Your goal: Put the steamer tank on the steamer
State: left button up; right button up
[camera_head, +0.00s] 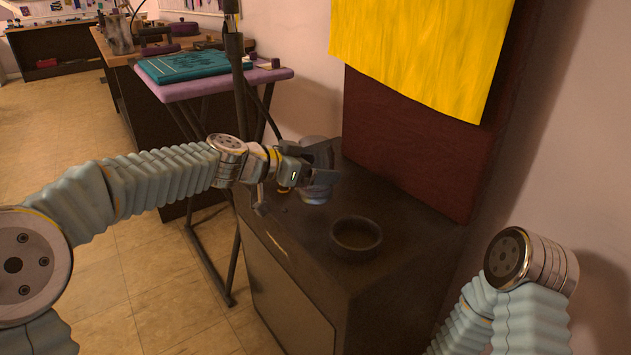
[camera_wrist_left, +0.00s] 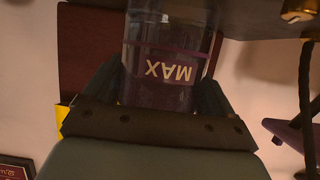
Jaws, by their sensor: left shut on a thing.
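My left gripper (camera_head: 320,172) is shut on the steamer tank, above the dark cabinet top in the head view. The steamer tank (camera_head: 314,194) shows above and below the fingers, which hide its middle. In the left wrist view the tank (camera_wrist_left: 165,40) is a clear cylinder with an upside-down MAX mark, between the two fingers (camera_wrist_left: 165,92). I cannot tell if its base touches the cabinet. I cannot make out the steamer for certain. My right arm shows at the lower right, its gripper out of view.
A dark round bowl (camera_head: 356,236) sits on the cabinet (camera_head: 400,215), right of the tank. A dark red board (camera_head: 415,140) with a yellow cloth (camera_head: 420,50) stands behind. A black pole (camera_head: 236,75) rises behind my left arm. A purple ironing table (camera_head: 215,86) stands farther back.

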pick_arm(q)
jog(key=shift+w+f+b, duration=0.15)
jog(key=shift+f+b, duration=0.3)
jog(key=shift+f, duration=1.25)
jog(key=shift+f+b, duration=0.2)
jog(key=shift+b, duration=0.1)
jog(key=o, duration=1)
jog(key=shift+c, duration=0.2)
jog(key=shift+r, duration=0.1)
jog(key=shift+r+p, duration=0.25)
jog(key=shift+p, duration=0.15)
jog(key=b+v, duration=0.1)
jog(key=v, duration=1.1)
jog(key=shift+f, duration=0.1)
